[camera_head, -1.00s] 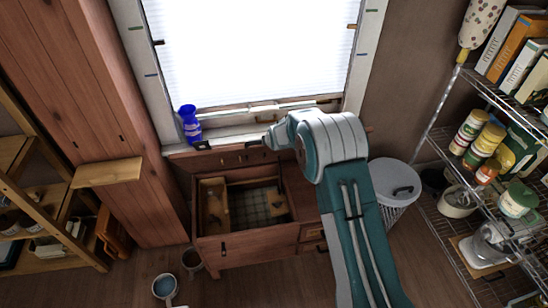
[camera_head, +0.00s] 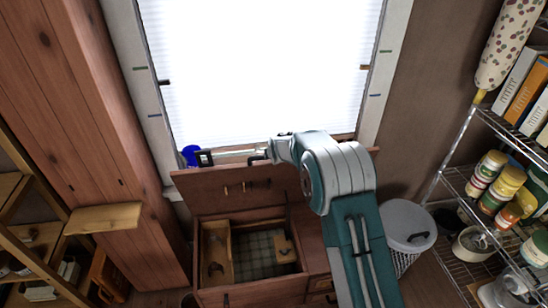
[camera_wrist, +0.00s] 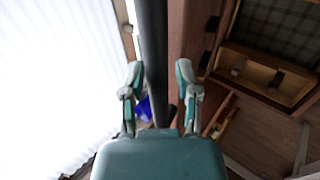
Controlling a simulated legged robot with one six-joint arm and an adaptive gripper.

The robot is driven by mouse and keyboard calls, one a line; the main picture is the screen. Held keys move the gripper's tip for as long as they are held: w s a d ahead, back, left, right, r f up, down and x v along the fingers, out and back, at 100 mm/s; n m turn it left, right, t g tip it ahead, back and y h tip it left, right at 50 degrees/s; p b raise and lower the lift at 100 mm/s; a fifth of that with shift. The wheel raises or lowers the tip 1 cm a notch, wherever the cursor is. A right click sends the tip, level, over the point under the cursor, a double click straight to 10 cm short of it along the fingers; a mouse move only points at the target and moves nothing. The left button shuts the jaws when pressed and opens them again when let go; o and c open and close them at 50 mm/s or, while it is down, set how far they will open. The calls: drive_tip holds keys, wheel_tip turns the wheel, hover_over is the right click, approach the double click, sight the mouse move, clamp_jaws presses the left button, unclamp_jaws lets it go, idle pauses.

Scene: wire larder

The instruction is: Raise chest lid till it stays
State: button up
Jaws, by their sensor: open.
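The wooden chest (camera_head: 253,291) stands under the window with its inside showing. Its lid (camera_head: 218,189) is raised to a steep angle near the window wall, inner face toward me. A pale bar handle with dark ends (camera_head: 205,157) runs along the lid's top edge. My gripper is at the right part of that edge in the head view, its fingers mostly hidden by my wrist. In the wrist view my gripper (camera_wrist: 159,72) is open, with one finger on each side of a long dark bar (camera_wrist: 153,45). I cannot tell whether the fingers touch it.
A blue bottle (camera_head: 190,156) is behind the lid's left top corner. A wooden post with a small shelf (camera_head: 104,217) stands left. A white lidded bin (camera_head: 405,222) and a loaded wire rack (camera_head: 455,172) stand right of my arm.

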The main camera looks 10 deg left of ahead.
idle(0.3)
drive_tip(key=v, duration=1.1)
drive_tip(key=shift+s+r, duration=0.2)
drive_tip(key=shift+s, duration=0.1)
drive_tip(key=shift+d, duration=0.1)
drive_tip(key=s+d+r+m+h, duration=0.1)
drive_tip(key=s+d+r+m, duration=0.9)
drive_tip(key=s+d+r, duration=0.55)
drive_tip(key=s+d+m, duration=0.1)
drive_tip(key=s+m, duration=0.2)
drive_tip(key=s, duration=0.5)
drive_tip(key=s+d+m+g, duration=0.1)
drive_tip(key=s+m, duration=0.3)
drive_tip(key=s, duration=0.4)
drive_tip(key=s+d+f+m+g+h, duration=0.1)
drive_tip(key=s+d+m, duration=0.2)
drive_tip(key=s, duration=0.5)
drive_tip(key=shift+s+d+m, duration=0.25)
drive_tip(key=shift+s+m, duration=0.15)
drive_tip(key=shift+m, duration=0.2)
